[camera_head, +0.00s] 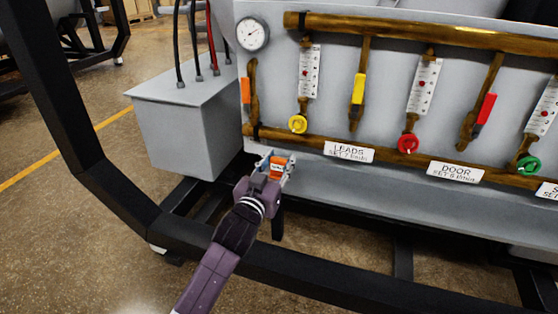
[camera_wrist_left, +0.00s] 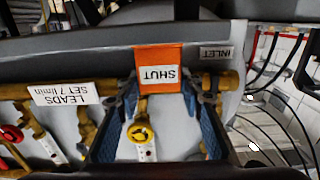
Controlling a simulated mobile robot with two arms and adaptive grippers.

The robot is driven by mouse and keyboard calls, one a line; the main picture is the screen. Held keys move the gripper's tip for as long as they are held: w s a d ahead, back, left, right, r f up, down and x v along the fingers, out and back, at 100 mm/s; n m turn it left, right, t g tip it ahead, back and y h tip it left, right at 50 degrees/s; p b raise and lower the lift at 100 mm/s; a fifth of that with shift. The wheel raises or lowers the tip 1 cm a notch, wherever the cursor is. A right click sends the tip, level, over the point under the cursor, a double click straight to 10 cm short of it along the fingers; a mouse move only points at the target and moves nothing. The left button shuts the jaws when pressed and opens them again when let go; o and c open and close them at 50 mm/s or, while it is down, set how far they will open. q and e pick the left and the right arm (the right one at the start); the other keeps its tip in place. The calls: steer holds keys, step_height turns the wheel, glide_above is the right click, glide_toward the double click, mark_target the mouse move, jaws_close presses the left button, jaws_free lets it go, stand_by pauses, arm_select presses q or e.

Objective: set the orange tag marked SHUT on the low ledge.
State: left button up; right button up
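The orange tag marked SHUT (camera_head: 277,167) is at the left end of the low grey ledge (camera_head: 340,180), below the lower brass pipe. In the left wrist view the tag (camera_wrist_left: 159,68) reads upside down and lies between my left gripper's fingertips. My left gripper (camera_head: 274,168) has its two fingers apart (camera_wrist_left: 167,95), one on each side of the tag, with a gap on the right side in the wrist view. I cannot tell whether the tag's underside rests on the ledge. My right gripper is not in view.
Brass pipes (camera_head: 420,165) with flow meters, coloured knobs and levers run above the ledge. A LEADS label (camera_head: 349,151) is right of my gripper, and an INLET label (camera_wrist_left: 215,53) shows in the wrist view. A grey box (camera_head: 185,120) stands left; a black frame (camera_head: 110,190) runs in front.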

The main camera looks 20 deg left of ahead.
arm_select(q)
steer(key=o, duration=0.3)
steer(key=shift+r, duration=0.15)
steer(key=shift+s, duration=0.2)
steer(key=s+p, duration=0.2)
steer(key=s, duration=1)
steer(key=s+a+f+g, duration=0.1)
steer(key=s+f+g, duration=0.4)
steer(key=f, duration=0.4)
steer(key=s+a+f+g, duration=0.1)
steer(key=s+f+g, duration=0.2)
steer(key=s+f, duration=0.5)
steer(key=s+f+g, duration=0.2)
steer(key=s+f, duration=0.1)
steer(key=s, duration=0.2)
steer(key=s+d+f+m+g, duration=0.1)
steer(key=s+f+g, duration=0.1)
steer(key=s, duration=0.3)
steer(key=s+f+g, duration=0.2)
steer(key=s+f, duration=0.1)
steer(key=s, duration=0.2)
steer(key=shift+s+d+f+m+g, duration=0.15)
steer(key=shift+d+f+m+g, duration=0.15)
steer(key=shift+f, duration=0.1)
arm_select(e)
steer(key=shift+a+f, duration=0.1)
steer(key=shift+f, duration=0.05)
